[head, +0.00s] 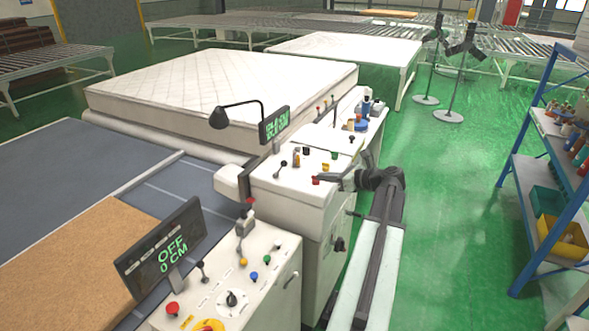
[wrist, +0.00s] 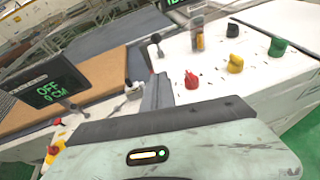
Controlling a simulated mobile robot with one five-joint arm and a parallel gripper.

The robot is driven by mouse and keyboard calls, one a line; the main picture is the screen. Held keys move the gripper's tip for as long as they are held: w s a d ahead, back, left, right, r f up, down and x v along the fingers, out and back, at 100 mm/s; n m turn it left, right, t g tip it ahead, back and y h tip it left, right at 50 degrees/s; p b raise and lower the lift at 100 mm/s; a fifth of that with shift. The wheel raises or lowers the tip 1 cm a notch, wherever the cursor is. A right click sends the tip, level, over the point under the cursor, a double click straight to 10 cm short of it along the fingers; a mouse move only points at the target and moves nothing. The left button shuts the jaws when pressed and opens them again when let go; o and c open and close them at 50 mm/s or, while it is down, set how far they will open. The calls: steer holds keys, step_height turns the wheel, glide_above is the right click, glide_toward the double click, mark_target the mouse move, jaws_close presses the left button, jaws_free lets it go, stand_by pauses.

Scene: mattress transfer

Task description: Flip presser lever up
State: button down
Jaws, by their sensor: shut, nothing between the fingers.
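Two machine consoles carry several levers, and I cannot tell which is the presser lever. A black-knobbed lever (head: 283,164) stands on the far console, left of my gripper; it also shows in the wrist view (wrist: 155,39). Another black-knobbed lever (head: 202,266) stands on the near console beside the screen. A grey metal lever (head: 240,232) is at the near console's back edge. My gripper (head: 322,179) is shut and empty, over the far console's right side by a red knob (head: 316,181). Its fingertips are hard to make out.
The near screen (head: 165,250) reads OFF, 0 CM. A white mattress (head: 220,90) lies beyond. A blue shelf rack (head: 545,150) stands right; green floor (head: 455,200) between is clear.

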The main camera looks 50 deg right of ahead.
steer(key=b+x, duration=0.3)
steer(key=x, duration=0.6)
steer(key=shift+f, duration=0.15)
steer(key=shift+w+a+r+p, duration=0.1)
steer(key=shift+w+r+p, duration=0.2)
steer(key=shift+w, duration=0.45)
steer(key=shift+w+a+r+p, duration=0.1)
steer(key=shift+w+r+p, duration=0.15)
steer(key=shift+w, duration=0.45)
steer(key=shift+w+a+r+p, duration=0.1)
steer(key=shift+w+r+p, duration=0.2)
steer(key=shift+w, duration=0.45)
steer(key=shift+d+r, duration=0.1)
steer(key=shift+r, duration=0.05)
